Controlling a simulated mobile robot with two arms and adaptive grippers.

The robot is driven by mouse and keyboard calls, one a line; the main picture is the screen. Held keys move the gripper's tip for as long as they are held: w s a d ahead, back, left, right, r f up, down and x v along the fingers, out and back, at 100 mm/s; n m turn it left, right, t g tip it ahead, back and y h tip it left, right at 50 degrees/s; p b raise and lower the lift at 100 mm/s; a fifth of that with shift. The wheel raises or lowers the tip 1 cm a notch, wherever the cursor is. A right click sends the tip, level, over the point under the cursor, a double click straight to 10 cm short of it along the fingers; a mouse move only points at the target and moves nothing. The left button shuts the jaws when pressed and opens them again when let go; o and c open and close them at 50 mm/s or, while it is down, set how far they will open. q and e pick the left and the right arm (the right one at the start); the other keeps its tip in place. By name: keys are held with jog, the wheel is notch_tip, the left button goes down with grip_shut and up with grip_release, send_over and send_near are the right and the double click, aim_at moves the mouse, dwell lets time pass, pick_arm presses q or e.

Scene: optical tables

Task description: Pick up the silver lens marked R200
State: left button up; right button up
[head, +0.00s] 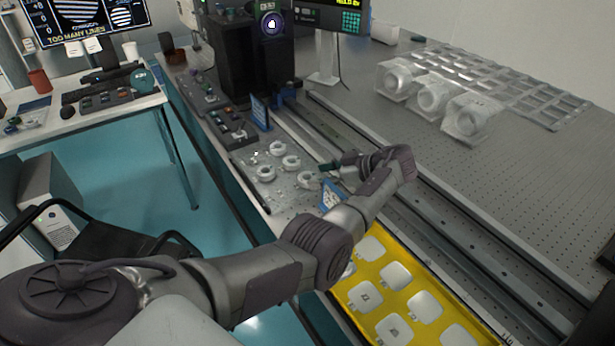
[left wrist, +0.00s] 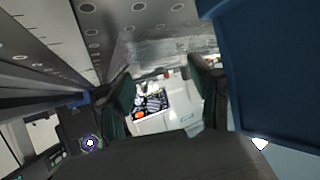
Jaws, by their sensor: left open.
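Several silver ring-shaped pieces (head: 290,162) stand on the narrow grey bench plate beside the rail in the head view. I cannot read R200 on any of them, so I cannot tell which piece is the marked lens. My left gripper (head: 333,167) is just right of these rings, above the plate, its arm reaching in from the left. In the left wrist view its two dark green fingers (left wrist: 162,95) are apart, with no held object visible between them. The wrist camera looks across the room, and no ring shows clearly there. My right gripper is not in view.
A yellow tray (head: 400,300) with pale rounded plates lies right of my arm. Long dark rails (head: 440,235) run beside the bench. Clear blocks with round parts (head: 432,95) stand on the perforated optical table (head: 530,165). A black tower (head: 248,55) stands behind the rings.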

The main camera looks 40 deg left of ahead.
aim_at(308, 178)
pick_arm(q)
jog(key=x, duration=0.2)
jog(key=shift+s+a, duration=0.15)
jog(key=shift+a, duration=0.2)
jog(key=shift+s+a+f+p, duration=0.1)
jog(key=shift+a+f+p, duration=0.2)
jog(key=shift+f, duration=0.05)
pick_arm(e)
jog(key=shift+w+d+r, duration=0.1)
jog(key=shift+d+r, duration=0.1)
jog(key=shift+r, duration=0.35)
pick_arm(q)
jog(key=shift+c, duration=0.2)
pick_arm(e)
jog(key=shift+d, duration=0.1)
pick_arm(q)
jog(key=c, duration=0.9)
jog(key=shift+r, duration=0.1)
